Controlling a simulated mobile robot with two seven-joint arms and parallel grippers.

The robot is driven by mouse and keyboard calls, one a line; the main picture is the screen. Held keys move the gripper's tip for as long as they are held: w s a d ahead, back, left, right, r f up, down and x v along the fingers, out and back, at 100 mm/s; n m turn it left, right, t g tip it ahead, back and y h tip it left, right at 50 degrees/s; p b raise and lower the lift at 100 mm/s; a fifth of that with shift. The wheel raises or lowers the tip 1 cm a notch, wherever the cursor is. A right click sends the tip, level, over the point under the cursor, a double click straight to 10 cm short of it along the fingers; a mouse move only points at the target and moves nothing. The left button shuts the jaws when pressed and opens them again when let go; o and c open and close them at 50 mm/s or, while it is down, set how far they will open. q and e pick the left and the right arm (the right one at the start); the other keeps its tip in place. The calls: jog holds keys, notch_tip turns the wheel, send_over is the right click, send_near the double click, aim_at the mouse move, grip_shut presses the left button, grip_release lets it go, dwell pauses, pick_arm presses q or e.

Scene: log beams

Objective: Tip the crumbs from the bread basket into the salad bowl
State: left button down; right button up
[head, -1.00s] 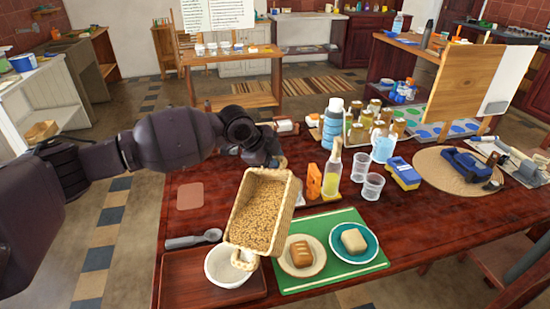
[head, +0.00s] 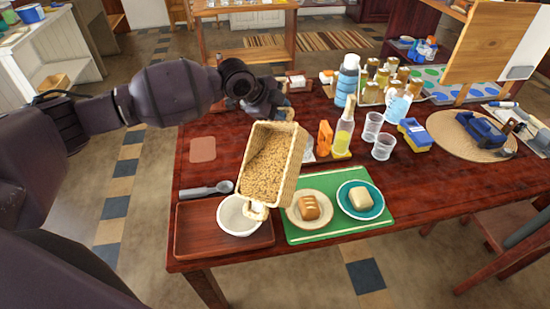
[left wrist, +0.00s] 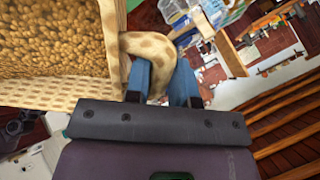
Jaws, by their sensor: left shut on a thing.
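The bread basket (head: 270,165) is a pale woven box with brown crumbs (head: 268,170) inside. It is tilted in the air, its near handle end hanging low over the white salad bowl (head: 238,216). The bowl stands on a brown wooden tray and looks empty where its inside shows. My left gripper (head: 284,112) is at the basket's far end. In the left wrist view its blue fingers (left wrist: 164,82) are shut on the basket's handle (left wrist: 150,50), and crumbs (left wrist: 50,35) fill the basket beside it. My right gripper is not in view.
The tray (head: 196,232) lies at the table's front left, with a grey scoop (head: 206,189) behind it. A green mat (head: 310,236) with two plates of bread is right of the bowl. An orange object (head: 325,138) and an oil bottle (head: 343,132) stand close to the basket.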

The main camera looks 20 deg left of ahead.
pick_arm(q)
jog(key=shift+s+a+r+t, duration=0.2)
jog(key=shift+s+r+t, duration=0.1)
jog(key=shift+r, duration=0.1)
jog(key=shift+a+r, duration=0.1)
dwell(0.4)
jog(key=shift+s+a+r+t+h+p, duration=0.3)
jog(key=shift+s+h+p, duration=0.1)
jog(key=shift+h, duration=0.1)
dwell(0.5)
jog(key=shift+s+a+r, duration=0.15)
jog(key=shift+s+a, duration=0.05)
jog(key=shift+s+a+r+t, duration=0.2)
jog(key=shift+s+t, duration=0.05)
jog(key=shift+t, duration=0.05)
dwell(0.5)
